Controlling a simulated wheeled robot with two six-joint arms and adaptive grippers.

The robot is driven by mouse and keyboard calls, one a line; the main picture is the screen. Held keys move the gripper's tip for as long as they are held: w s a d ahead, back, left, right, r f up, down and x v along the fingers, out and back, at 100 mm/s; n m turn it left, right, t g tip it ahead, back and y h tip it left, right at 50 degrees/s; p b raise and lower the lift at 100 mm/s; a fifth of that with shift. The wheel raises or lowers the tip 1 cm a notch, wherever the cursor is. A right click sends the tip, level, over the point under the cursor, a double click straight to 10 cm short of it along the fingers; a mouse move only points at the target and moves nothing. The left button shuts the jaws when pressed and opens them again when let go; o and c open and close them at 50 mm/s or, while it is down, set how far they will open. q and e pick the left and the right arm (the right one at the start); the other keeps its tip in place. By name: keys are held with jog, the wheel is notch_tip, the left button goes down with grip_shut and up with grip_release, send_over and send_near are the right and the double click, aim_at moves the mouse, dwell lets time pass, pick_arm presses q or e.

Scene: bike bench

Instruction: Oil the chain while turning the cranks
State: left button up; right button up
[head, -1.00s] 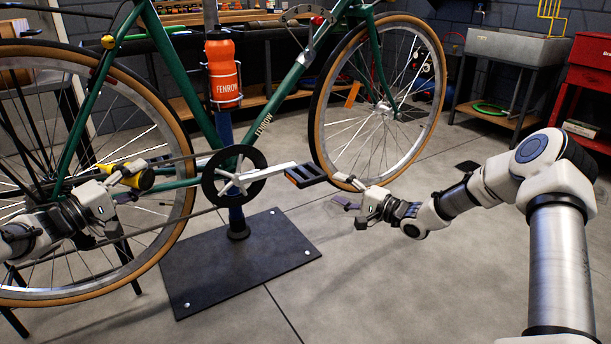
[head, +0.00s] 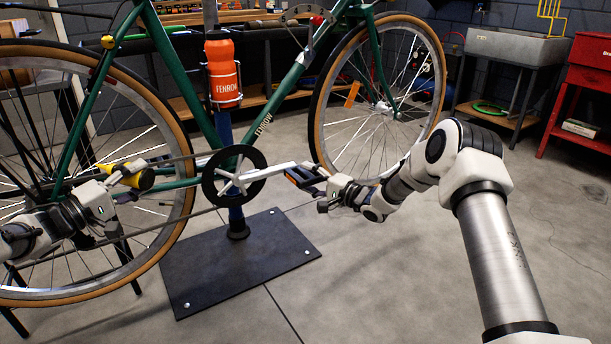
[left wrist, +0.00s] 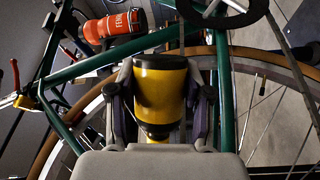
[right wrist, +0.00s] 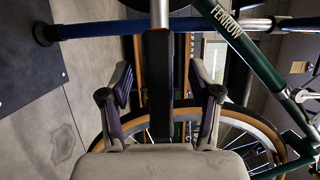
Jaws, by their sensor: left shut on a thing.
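The yellow oil bottle (head: 122,176) with dark ends is held in my left gripper (head: 128,182), beside the rear wheel near the chain (head: 180,158). The left wrist view shows the bottle (left wrist: 160,92) between both fingers. Where its tip points is hard to tell. The black chainring (head: 210,178) has a silver crank (head: 272,171) pointing right, about level, with a dark pedal (head: 300,177) at its end. My right gripper (head: 322,180) is at the pedal. In the right wrist view its fingers are spread on either side of the dark pedal (right wrist: 160,90), with gaps showing.
The green bike frame (head: 180,75) is held on a stand with a black base plate (head: 240,275). An orange bottle (head: 222,75) sits on the frame. The front wheel (head: 432,70) is just behind my right gripper. The floor at front right is clear.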

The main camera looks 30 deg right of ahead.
grip_shut()
pick_arm(q)
jog(key=shift+w+a, duration=0.45)
jog(key=shift+a, duration=0.15)
jog(key=shift+r+n+t+h, duration=0.5)
jog(key=shift+r+n+t, duration=0.3)
jog(key=shift+r+n, duration=1.1)
jog(key=shift+f, duration=0.25)
